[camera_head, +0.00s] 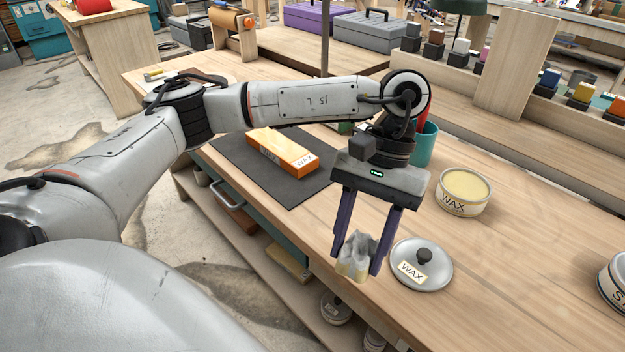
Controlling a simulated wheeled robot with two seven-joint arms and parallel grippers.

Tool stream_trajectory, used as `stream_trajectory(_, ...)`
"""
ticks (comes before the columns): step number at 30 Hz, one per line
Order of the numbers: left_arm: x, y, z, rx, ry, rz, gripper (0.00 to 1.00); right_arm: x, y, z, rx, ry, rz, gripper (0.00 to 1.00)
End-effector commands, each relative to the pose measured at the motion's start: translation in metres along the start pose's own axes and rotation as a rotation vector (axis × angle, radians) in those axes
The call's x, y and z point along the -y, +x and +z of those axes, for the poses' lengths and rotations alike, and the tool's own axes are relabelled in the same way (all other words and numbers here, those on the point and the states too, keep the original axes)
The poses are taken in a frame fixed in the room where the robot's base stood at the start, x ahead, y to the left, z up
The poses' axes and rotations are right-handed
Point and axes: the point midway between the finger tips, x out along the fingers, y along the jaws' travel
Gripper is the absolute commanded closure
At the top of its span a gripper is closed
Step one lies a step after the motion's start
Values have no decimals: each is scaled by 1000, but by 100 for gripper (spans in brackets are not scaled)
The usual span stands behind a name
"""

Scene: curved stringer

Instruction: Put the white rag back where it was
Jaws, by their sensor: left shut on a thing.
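My left gripper (362,262) points down near the front edge of the workbench, with its arm coming in from the left. It is shut on the white rag (357,256), a crumpled greyish-white cloth with a yellowish lower part, held between the two dark fingers. I cannot tell whether the rag touches the bench. The rag hangs just left of a grey round lid (421,266) with a dark knob and a WAX label. My right gripper is not in view.
An open wax tin (464,191) stands behind the lid. An orange block labelled WAX (282,150) lies on a dark mat (236,157). A teal cup (424,146) stands behind my gripper. Another tin (613,283) is at the right edge. Bare wood lies right of the lid.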

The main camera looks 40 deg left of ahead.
Motion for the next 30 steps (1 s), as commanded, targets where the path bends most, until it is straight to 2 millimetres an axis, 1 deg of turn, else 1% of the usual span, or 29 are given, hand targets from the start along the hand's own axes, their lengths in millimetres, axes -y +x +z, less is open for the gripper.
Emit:
stream_trajectory(5, 10, -27, -33, 4, -515, 217, 77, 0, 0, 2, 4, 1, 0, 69)
stream_trajectory(6, 14, -35, -41, 4, -641, 269, 77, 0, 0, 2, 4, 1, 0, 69)
stream_trajectory(9, 30, -53, -59, 0, -941, 391, 77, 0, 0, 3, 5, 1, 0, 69)
stream_trajectory(12, 46, -70, -73, -1, -1188, 494, 77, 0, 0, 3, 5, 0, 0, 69)
stream_trajectory(15, 59, -82, -83, -4, -1370, 570, 77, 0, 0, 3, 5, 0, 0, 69)
stream_trajectory(18, 69, -90, -89, -4, -1485, 617, 77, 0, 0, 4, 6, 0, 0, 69)
stream_trajectory(20, 72, -89, -92, -3, -1525, 630, 77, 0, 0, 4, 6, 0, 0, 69)
stream_trajectory(22, 74, -83, -96, -2, -1547, 638, 77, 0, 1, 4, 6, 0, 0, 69)
stream_trajectory(27, 74, -52, -108, -1, -1551, 637, 77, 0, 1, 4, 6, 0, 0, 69)
stream_trajectory(30, 74, -41, -113, -2, -1548, 639, 77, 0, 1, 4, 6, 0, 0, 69)
